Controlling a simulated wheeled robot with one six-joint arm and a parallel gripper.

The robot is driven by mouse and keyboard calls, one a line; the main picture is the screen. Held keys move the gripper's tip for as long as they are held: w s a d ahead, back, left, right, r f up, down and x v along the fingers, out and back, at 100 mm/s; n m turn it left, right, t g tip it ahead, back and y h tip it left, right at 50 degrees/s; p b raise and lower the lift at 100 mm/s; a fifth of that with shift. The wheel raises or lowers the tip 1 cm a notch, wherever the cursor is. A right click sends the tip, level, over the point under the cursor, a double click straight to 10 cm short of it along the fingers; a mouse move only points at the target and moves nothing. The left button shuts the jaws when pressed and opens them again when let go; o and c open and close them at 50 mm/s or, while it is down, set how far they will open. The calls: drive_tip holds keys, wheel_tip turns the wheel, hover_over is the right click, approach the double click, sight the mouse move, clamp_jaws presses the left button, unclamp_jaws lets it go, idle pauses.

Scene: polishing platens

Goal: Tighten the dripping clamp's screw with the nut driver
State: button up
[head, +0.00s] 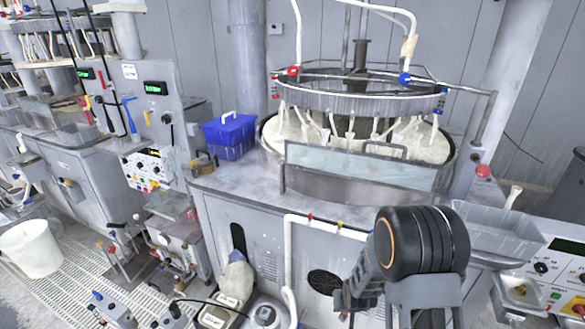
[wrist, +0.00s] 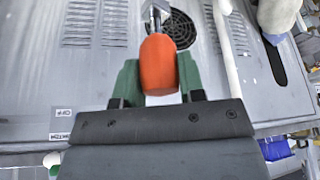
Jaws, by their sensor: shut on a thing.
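In the wrist view my gripper (wrist: 158,80) is shut on the orange handle of the nut driver (wrist: 158,62), with a green finger on each side. The driver's metal shaft points away from me, and its end is cut off at the top edge. Another red clamp (head: 293,71) and blue clamp (head: 404,78) sit on the upper ring. I cannot tell which clamp drips. My arm hides part of the cabinet front.
The polishing machine (head: 240,190) stands ahead, with a round fan grille (wrist: 180,28) and slotted vents in its front. A blue crate (head: 229,135) sits on its top. A white bucket (head: 30,247) stands far left. A grey tray (head: 495,218) is at the right.

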wheel_tip(320, 180, up, 10)
drive_tip(key=p, duration=0.6)
drive_tip(key=shift+f+p, duration=0.2)
drive_tip(key=shift+p, duration=0.2)
